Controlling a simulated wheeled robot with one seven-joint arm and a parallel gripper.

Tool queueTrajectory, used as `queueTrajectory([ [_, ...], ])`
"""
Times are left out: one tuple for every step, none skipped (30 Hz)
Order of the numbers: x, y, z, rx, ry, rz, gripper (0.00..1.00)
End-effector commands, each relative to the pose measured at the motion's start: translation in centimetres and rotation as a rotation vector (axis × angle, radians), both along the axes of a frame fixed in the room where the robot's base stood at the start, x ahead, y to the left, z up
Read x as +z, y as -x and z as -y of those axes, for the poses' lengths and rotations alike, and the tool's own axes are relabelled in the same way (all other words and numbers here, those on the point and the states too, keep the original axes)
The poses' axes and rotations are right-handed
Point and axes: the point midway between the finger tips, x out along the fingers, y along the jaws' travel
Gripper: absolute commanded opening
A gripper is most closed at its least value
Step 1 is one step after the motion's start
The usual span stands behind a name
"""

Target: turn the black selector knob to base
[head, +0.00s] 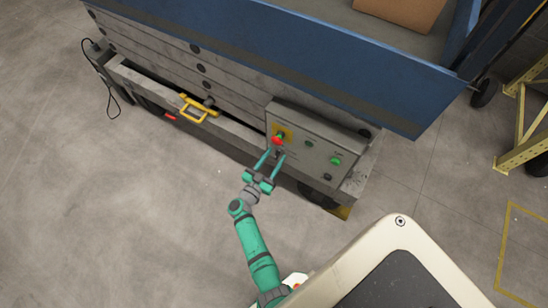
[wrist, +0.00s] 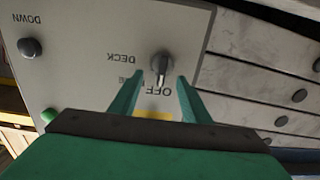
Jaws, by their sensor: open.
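The selector knob (wrist: 160,64) is a dark round knob with a lighter grey bar, on the grey control panel (wrist: 85,40). The panel appears upside down in the wrist view. The bar points down in the picture, toward the printed OFF. DECK is printed to the knob's left; another label beside the left finger is mostly hidden, and I cannot read BASE. My gripper (wrist: 160,79) is open, with its two green fingers on either side of the bar's lower end and no visible contact. In the head view my gripper (head: 275,154) reaches the panel's left part, where the knob is hard to make out.
A red button on a yellow plate (head: 279,136) sits just above my fingertips. Green buttons (head: 335,160) and a dark button (head: 327,177) are farther right. A yellow handle (head: 199,108) sticks out left of the panel box. The blue platform (head: 300,55) overhangs behind. Floor in front is clear.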

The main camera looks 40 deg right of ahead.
Motion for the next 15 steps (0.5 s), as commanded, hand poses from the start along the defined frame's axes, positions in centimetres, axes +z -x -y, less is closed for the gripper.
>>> queueTrajectory([
  [0.0, -0.01, -0.01, 0.0, 0.0, 0.0, 0.41],
  [0.01, -0.01, -0.01, 0.0, 0.0, 0.0, 0.34],
  [0.01, 0.0, -0.02, 0.0, 0.0, 0.0, 0.24],
  [0.01, -0.01, -0.03, 0.0, 0.0, 0.0, 0.17],
  [0.01, 0.0, -0.02, 0.0, 0.0, 0.0, 0.1],
  [0.0, -0.01, -0.04, 0.0, 0.0, 0.0, 0.05],
  [0.0, -0.01, -0.04, 0.001, 0.0, 0.0, 0.05],
  [0.0, -0.01, -0.05, 0.001, 0.0, 0.0, 0.05],
  [-0.01, -0.02, -0.06, 0.001, 0.0, 0.0, 0.04],
  [-0.02, -0.02, -0.06, 0.001, -0.001, 0.0, 0.04],
  [-0.04, 0.0, -0.03, 0.001, -0.001, 0.0, 0.04],
  [-0.05, 0.01, -0.01, 0.001, -0.001, 0.0, 0.04],
  [-0.06, 0.02, 0.01, 0.001, -0.002, -0.001, 0.04],
  [-0.07, 0.03, 0.01, 0.001, -0.002, 0.0, 0.04],
  [-0.08, 0.03, 0.01, 0.001, -0.003, 0.001, 0.04],
])
